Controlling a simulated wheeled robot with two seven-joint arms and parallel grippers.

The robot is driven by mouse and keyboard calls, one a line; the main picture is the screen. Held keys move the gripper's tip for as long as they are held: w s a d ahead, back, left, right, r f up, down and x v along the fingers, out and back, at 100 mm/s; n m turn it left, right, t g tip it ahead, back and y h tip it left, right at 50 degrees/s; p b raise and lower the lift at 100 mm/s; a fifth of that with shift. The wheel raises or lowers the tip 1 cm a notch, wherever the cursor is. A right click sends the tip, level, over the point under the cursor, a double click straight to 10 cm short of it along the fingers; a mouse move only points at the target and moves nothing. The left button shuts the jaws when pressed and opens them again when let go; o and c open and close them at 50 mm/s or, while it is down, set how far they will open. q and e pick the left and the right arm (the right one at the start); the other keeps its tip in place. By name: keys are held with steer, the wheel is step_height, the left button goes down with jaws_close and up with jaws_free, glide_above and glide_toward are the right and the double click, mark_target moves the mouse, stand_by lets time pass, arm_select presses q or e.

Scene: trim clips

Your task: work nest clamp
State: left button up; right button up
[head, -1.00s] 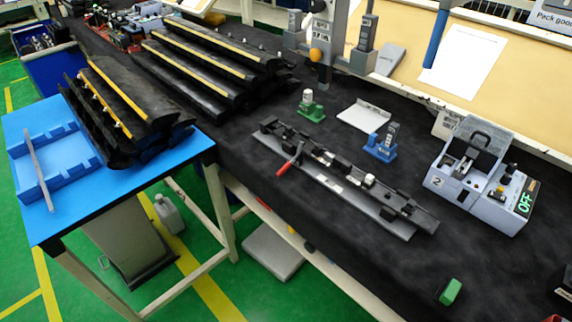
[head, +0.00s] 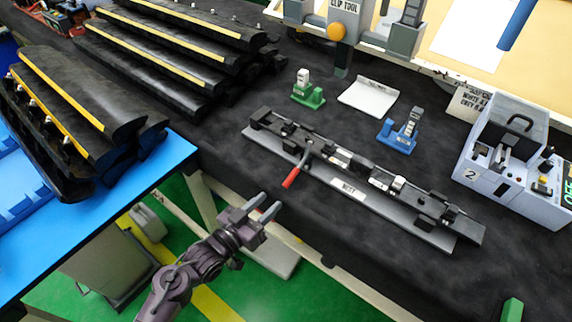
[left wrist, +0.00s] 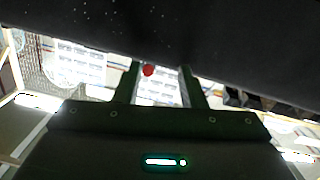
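The work nest (head: 345,188) is a long grey plate with black fixtures and a "NEST" label, lying on the dark bench. Its clamp has a metal arm and a red handle (head: 291,178) that sticks out over the front side, toward the bench edge. My left gripper (head: 268,205) is open and empty, just in front of the bench edge and below the red handle in the head view. In the left wrist view a red round tip (left wrist: 148,70) shows between the two spread fingers (left wrist: 160,85), apart from them. My right gripper is not in view.
A green holder (head: 308,94) and a blue holder (head: 399,138) stand behind the nest. A grey control box (head: 515,160) marked 2 is at right. Black trim parts with yellow strips (head: 80,95) lie at left.

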mark_target(283, 185)
arm_select(q)
steer(key=r, duration=0.1)
steer(key=d+r, duration=0.1)
steer(key=w+r, duration=0.1)
steer(key=shift+d+m+h, duration=0.3)
steer(key=shift+d+h, duration=0.05)
steer(key=shift+h, duration=0.05)
steer(key=p+x, duration=0.1)
steer(key=x, duration=0.4)
steer(key=shift+w, duration=0.1)
steer(key=shift+w+d+f, duration=0.1)
steer(key=shift+w+d, duration=0.35)
steer(key=c, duration=0.6)
jaws_close()
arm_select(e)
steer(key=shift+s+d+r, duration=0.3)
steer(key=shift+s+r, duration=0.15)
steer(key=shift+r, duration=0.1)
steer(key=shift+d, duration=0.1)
